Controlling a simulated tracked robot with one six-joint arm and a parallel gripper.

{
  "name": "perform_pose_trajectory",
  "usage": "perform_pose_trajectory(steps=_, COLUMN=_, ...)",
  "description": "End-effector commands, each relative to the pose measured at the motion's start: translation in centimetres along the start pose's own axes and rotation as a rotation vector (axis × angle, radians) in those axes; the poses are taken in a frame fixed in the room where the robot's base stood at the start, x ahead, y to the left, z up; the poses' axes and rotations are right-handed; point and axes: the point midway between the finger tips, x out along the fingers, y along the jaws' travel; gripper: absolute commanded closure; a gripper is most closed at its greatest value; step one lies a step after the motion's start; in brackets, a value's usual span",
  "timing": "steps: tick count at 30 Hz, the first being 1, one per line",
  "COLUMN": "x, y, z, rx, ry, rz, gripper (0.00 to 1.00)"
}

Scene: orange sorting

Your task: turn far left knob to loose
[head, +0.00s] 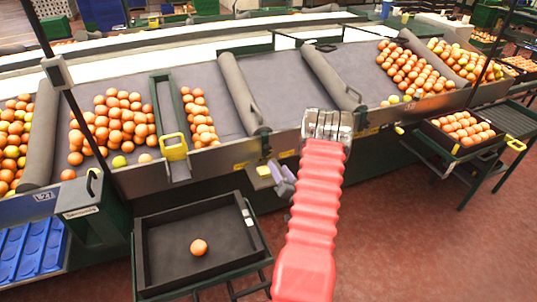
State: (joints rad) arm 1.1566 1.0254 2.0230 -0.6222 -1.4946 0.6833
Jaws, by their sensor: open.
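I cannot make out for certain a knob marked loose. At the front rail on the left, a dark handle (92,183) shows on a dark green box (92,212), and a yellow handle (174,147) stands on the narrow gate. Dark handles also stand at the front ends of the grey padded rollers, such as one near the middle (262,130). My gripper (327,122) is in front of the sorting table's rail, right of centre, well to the right of these left handles. It is open and empty. My red-sleeved arm hides part of the rail below it.
The sloped sorting table (290,85) holds several piles of oranges, with bare lanes in the middle. A black tray (163,222) with one orange (198,247) stands at front left, blue trays (32,250) beside it. A crate of oranges (430,128) is at right. The red floor (440,240) is clear at right.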

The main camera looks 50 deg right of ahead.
Motion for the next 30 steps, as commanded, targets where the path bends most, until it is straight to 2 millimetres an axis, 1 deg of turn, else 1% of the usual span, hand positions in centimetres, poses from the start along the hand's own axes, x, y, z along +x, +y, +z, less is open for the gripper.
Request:
perform_pose_trajectory(steps=1, x=0.9, y=-0.1, z=0.0, rx=-0.001, ry=0.0, rz=-0.003, gripper=0.49)
perform_pose_trajectory(steps=3, x=1.9, y=-0.1, z=0.0, rx=-0.001, ry=0.0, rz=-0.003, gripper=0.49)
perform_pose_trajectory(steps=18, x=9.4, y=-0.1, z=0.0, rx=-0.001, ry=0.0, rz=-0.002, gripper=0.49)
perform_pose_trajectory(steps=21, x=10.4, y=0.0, z=0.0, rx=-0.001, ry=0.001, rz=-0.001, gripper=0.49)
perform_pose_trajectory(steps=24, x=10.9, y=0.0, z=0.0, rx=0.0, ry=0.0, rz=0.0, gripper=0.49)
perform_pose_trajectory(steps=30, x=11.2, y=0.0, z=0.0, rx=0.001, ry=0.001, rz=0.0, gripper=0.49)
